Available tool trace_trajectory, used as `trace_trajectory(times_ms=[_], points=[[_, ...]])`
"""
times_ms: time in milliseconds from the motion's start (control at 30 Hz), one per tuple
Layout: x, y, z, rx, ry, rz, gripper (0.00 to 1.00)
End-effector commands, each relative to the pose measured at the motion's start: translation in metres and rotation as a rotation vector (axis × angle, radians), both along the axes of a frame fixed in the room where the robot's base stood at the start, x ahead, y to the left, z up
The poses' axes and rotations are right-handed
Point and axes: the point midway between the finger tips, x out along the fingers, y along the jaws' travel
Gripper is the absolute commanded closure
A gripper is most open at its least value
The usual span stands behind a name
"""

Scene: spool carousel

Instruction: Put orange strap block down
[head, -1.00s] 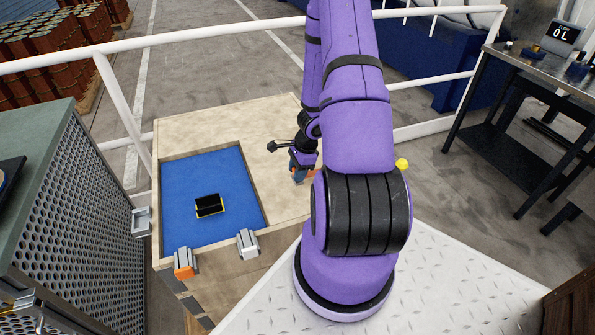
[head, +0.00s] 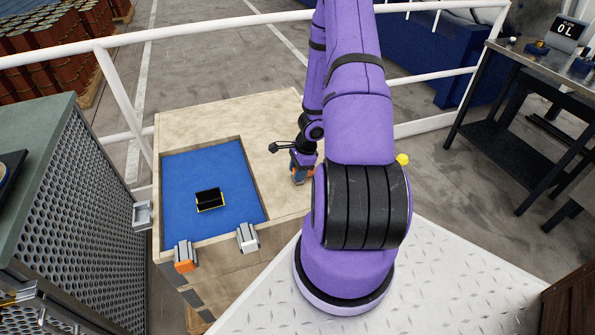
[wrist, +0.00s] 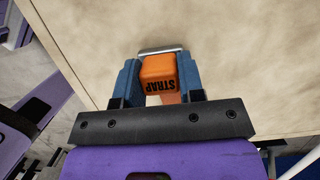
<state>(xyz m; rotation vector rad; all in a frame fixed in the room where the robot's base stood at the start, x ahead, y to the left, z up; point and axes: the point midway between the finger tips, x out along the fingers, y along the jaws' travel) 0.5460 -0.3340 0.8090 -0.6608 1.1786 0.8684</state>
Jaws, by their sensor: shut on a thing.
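The orange strap block (wrist: 158,75), marked STRAP, sits between the two blue fingers of my gripper (wrist: 158,82) in the wrist view. The fingers touch it on both sides. Pale wood of the crate top (wrist: 230,60) fills the view beyond it. In the head view my gripper (head: 299,176) is low over the right part of the wooden top (head: 225,120), right of the blue recess. The block is mostly hidden there by the fingers and my arm. I cannot tell whether the block touches the wood.
A blue-lined recess (head: 180,220) in the top holds a black and yellow open box (head: 209,200). A grey clamp (head: 247,238) and an orange-tipped clamp (head: 184,257) sit on the front edge. A white railing (head: 120,95) runs behind. A perforated cabinet (head: 75,200) stands left.

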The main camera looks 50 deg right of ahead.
Motion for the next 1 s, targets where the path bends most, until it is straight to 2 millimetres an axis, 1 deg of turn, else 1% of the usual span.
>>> trace_trajectory(times_ms=[67, 100, 167, 200, 467, 600, 767, 1000], points=[[0.0, 0.0, -0.002, 0.001, 0.0, -0.002, 0.9], [0.0, 0.0, -0.003, 0.001, 0.0, -0.002, 0.62], [0.0, 0.0, -0.003, 0.0, 0.0, -0.001, 0.48], [0.0, 0.0, -0.002, 0.0, 0.0, -0.001, 0.39], [0.0, 0.0, -0.002, 0.0, 0.0, 0.0, 0.39], [0.0, 0.0, 0.002, -0.001, -0.001, 0.001, 0.39], [-0.002, -0.005, 0.019, -0.006, -0.002, 0.004, 0.39], [-0.007, -0.014, 0.058, -0.004, -0.002, 0.003, 0.39]])
